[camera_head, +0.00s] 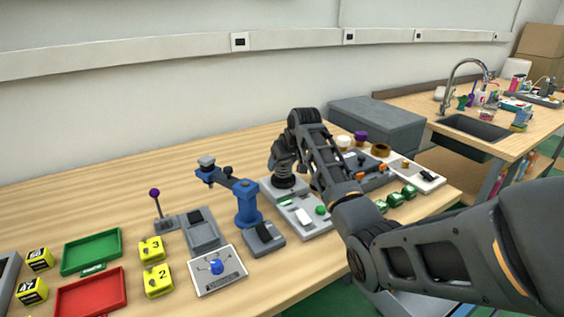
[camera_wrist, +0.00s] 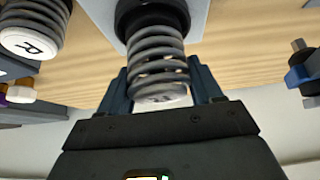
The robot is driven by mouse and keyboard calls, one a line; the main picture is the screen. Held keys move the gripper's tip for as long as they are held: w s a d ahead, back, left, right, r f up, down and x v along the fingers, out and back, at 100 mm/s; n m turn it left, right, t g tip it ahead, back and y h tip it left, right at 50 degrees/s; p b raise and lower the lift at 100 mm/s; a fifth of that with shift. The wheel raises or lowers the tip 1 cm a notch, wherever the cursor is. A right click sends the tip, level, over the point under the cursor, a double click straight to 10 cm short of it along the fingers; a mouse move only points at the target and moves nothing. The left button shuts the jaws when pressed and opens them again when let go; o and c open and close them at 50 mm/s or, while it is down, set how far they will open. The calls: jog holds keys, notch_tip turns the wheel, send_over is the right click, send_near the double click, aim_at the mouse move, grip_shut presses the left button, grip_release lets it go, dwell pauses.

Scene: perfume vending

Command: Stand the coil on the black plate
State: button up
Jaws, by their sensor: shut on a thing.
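The coil (camera_wrist: 157,52) is a grey metal spring with a pale end cap, between the two dark fingers of my gripper (camera_wrist: 160,90) in the wrist view. My gripper is shut on it. The coil's other end meets the round black plate (camera_wrist: 148,14) on a light grey panel; I cannot tell whether it touches or hovers just above. In the head view my gripper (camera_head: 283,158) points down over the black plate (camera_head: 284,183), and the coil there is mostly hidden by the gripper. The coil looks roughly upright.
Another coil (camera_wrist: 32,30) with a white cap marked R stands beside it in the wrist view. A blue stand (camera_head: 246,205) is left of my gripper. Green blocks (camera_head: 395,199) lie to the right, and a grey box (camera_head: 378,124) stands behind. Bare table lies at the back left.

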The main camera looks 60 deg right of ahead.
jog(key=shift+f, duration=0.45)
dwell(0.4)
jog(key=o, duration=1.2)
jog(key=shift+o, duration=0.4)
jog(key=shift+r+p, duration=1.1)
jog(key=shift+r, duration=2.4)
jog(key=shift+s+f, duration=0.1)
